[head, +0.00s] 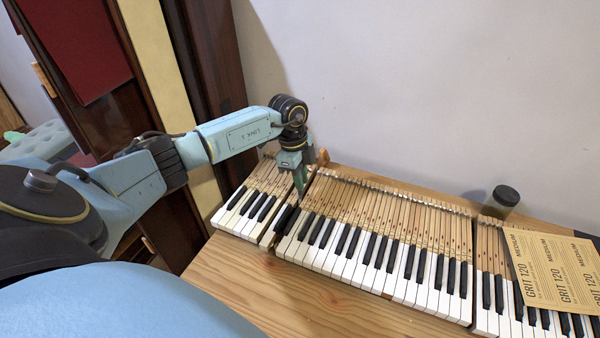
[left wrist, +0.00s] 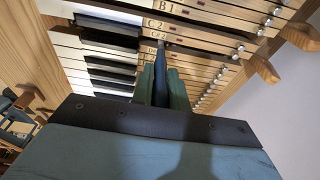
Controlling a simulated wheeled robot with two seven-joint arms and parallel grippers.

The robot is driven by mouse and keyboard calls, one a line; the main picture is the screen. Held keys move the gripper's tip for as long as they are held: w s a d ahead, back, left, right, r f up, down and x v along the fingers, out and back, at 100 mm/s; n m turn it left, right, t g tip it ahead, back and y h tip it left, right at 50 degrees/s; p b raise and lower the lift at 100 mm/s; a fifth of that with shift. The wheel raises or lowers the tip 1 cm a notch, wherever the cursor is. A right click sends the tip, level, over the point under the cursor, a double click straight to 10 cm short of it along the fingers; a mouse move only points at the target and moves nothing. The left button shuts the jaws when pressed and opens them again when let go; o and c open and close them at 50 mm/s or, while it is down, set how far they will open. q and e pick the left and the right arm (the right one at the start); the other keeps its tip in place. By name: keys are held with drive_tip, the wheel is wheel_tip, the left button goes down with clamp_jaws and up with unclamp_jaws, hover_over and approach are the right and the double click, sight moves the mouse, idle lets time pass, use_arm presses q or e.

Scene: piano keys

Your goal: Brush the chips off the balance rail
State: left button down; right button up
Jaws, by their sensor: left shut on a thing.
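My left gripper (head: 299,186) points down over the piano keys (head: 380,255), beside a dark gap in the key row (head: 287,217). In the left wrist view its green fingers (left wrist: 161,82) are shut on a slim dark tool (left wrist: 160,92), whose tip reaches toward the wooden key levers. I cannot tell for sure whether the tip touches them. Key levers marked B1 and C2 (left wrist: 160,22) show just beyond the tip. The balance rail is mostly hidden under the keys, and I cannot make out any chips. My right gripper is not in view.
Sandpaper sheets (head: 555,268) marked GRIT 120 lie over the keys at the right. A dark-lidded jar (head: 503,199) stands behind the keys. The wooden front surface (head: 270,285) is bare. A white wall (head: 430,90) rises close behind.

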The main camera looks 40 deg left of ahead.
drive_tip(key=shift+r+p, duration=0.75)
drive_tip(key=shift+p, duration=0.05)
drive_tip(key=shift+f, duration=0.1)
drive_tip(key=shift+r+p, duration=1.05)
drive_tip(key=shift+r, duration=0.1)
idle(0.4)
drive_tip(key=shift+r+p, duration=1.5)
drive_tip(key=shift+p, duration=0.05)
idle(0.7)
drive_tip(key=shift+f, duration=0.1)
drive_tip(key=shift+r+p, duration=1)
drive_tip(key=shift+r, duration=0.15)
idle(1.9)
